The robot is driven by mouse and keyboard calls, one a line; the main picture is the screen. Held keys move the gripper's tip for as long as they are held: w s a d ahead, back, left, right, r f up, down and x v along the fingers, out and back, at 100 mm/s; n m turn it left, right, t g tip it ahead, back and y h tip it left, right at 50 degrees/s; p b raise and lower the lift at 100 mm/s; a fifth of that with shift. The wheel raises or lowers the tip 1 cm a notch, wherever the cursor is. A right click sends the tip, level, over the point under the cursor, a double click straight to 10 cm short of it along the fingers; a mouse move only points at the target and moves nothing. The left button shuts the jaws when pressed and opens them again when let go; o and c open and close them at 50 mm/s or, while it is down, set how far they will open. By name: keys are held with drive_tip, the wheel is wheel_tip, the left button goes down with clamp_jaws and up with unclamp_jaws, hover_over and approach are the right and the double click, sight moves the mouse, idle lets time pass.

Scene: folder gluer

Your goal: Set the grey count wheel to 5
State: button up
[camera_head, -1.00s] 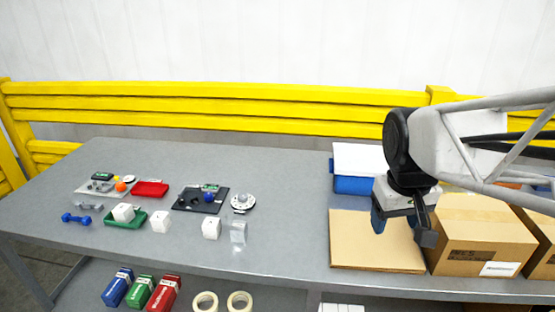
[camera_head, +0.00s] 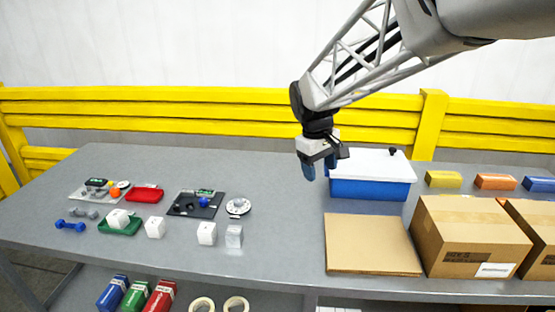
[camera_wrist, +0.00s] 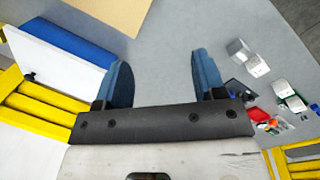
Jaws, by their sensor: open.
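A round pale dial with a grey centre (camera_head: 238,207), which looks like the count wheel, lies on the table right of a dark panel (camera_head: 195,204). Its number marks are too small to read. A smaller pale round piece (camera_head: 124,184) sits on a light panel at the far left; I cannot tell whether it is a wheel too. My gripper (camera_head: 320,168) is open and empty, above the table to the right of the dial and left of the blue box. In the wrist view, its blue fingers (camera_wrist: 162,80) are apart with bare table between them; the dial cannot be made out there.
A blue box with a white lid (camera_head: 370,188) stands right of my gripper. A flat cardboard sheet (camera_head: 372,244) and cartons (camera_head: 470,235) lie in front and right. White cubes (camera_head: 207,233), a red tray (camera_head: 145,194) and a green tray (camera_head: 120,228) are left. A yellow rail (camera_head: 200,115) runs behind.

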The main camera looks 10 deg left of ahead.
drive_tip(key=w+a+f+n+h, duration=0.1)
drive_tip(key=w+a+f+n, duration=0.1)
drive_tip(key=w+a+f, duration=0.35)
drive_tip(key=w+a+f+n, duration=0.2)
drive_tip(key=w+a, duration=0.5)
drive_tip(key=a, duration=0.3)
drive_tip(key=n+h, duration=0.2)
drive_tip(key=n, duration=0.2)
approach(238, 200)
drive_tip(key=f, duration=0.1)
drive_tip(key=shift+w+d+f+g, duration=0.15)
drive_tip(key=shift+w+d+g, duration=0.2)
drive_tip(key=shift+g, duration=0.15)
drive_tip(key=shift+x, duration=3.95)
drive_tip(key=shift+a, duration=0.1)
drive_tip(key=c, duration=0.9)
